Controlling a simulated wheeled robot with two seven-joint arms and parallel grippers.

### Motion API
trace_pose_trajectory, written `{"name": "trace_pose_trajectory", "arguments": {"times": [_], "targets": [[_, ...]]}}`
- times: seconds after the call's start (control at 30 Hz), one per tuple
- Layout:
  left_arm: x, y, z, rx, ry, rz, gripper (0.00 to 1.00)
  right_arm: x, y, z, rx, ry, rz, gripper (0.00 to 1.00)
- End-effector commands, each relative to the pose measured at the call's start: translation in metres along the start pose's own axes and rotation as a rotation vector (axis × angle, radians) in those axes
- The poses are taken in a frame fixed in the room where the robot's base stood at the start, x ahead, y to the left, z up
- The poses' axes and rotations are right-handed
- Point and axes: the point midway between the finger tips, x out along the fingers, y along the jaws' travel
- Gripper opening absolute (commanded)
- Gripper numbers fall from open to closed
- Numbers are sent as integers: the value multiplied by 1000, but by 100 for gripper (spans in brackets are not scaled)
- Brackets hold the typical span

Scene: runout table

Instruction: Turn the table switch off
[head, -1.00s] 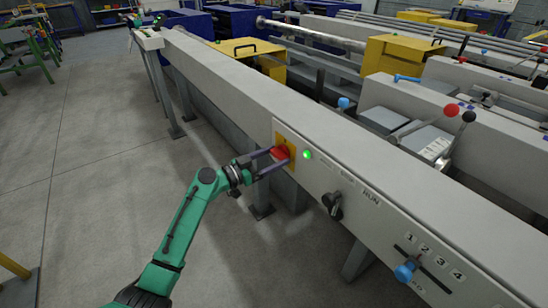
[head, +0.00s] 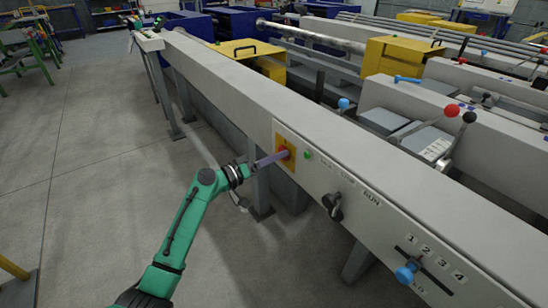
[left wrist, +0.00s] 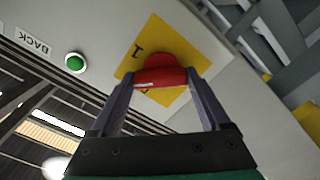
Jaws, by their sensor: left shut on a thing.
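The table switch is a red knob (head: 285,151) on a yellow plate (head: 291,166), set in the side of the long grey table (head: 235,88). My left gripper (head: 283,155) is shut on the red knob, and its two fingers now line up one behind the other in the head view. In the left wrist view, the fingers (left wrist: 160,90) press the two ends of the knob's red grip (left wrist: 160,76). A "1" shows on the plate beside it; another mark is partly hidden by the knob. The green lamp (head: 307,155) beside the plate looks dark. My right gripper is out of view.
A black rotary knob (head: 332,206) and a blue-knobbed slide lever (head: 405,272) sit farther right along the same panel. Table legs (head: 260,192) stand below the switch. The concrete floor (head: 90,200) to the left is clear.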

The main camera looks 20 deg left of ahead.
Motion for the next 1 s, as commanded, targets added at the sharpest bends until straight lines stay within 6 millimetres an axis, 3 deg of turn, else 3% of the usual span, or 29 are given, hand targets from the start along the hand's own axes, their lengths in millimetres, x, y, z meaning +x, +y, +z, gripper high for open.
{"name": "trace_pose_trajectory", "arguments": {"times": [0.6,1.0], "targets": [[0,1,-1,-574,-2,-2,24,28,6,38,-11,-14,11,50],[0,-1,0,-800,-4,-3,24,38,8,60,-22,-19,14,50]]}}
